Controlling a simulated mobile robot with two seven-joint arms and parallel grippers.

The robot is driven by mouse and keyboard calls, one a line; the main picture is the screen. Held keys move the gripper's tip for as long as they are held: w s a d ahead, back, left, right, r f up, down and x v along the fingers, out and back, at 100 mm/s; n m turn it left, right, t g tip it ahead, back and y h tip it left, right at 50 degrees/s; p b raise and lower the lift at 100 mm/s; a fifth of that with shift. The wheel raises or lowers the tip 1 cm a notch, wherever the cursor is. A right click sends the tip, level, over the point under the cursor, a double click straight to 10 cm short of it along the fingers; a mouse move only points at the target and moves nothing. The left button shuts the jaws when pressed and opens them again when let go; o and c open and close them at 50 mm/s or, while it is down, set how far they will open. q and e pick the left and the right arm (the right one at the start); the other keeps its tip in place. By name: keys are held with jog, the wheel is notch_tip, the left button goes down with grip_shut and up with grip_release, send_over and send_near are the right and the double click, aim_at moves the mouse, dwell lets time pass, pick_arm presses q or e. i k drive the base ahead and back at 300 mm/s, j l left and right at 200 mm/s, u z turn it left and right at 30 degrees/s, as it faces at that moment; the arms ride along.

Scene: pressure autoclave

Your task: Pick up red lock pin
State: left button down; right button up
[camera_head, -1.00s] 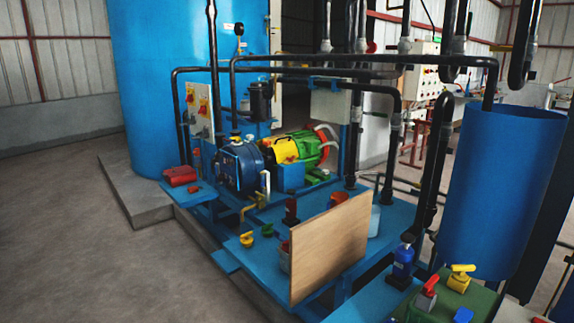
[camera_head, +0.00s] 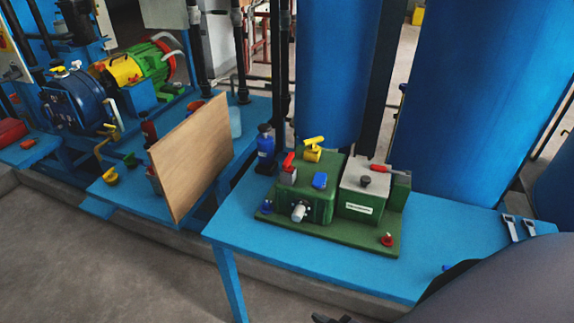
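A small red pin with a round base (camera_head: 387,240), which looks like the lock pin, stands at the front right corner of the green base plate (camera_head: 345,235). The plate carries a green autoclave-like unit (camera_head: 318,203) on a blue table. Other red parts are a red lever (camera_head: 380,168) on the grey-topped box and a red handle (camera_head: 289,161) on the left block. Neither gripper can be made out. A large dark grey rounded shape at the bottom right seems to be part of my own arm. A small dark part shows at the bottom edge.
The blue table (camera_head: 235,222) has free room around the plate. Two grey metal pieces (camera_head: 518,229) lie at its right. A wooden board (camera_head: 190,158) stands upright to the left. Large blue tanks (camera_head: 335,75) rise behind.

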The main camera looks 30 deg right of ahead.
aim_at(287, 167)
jog(key=z, duration=0.95)
jog(key=i+j+z, duration=0.1)
jog(key=z, duration=0.2)
jog(key=i+j+z, duration=0.2)
jog(key=z, duration=0.15)
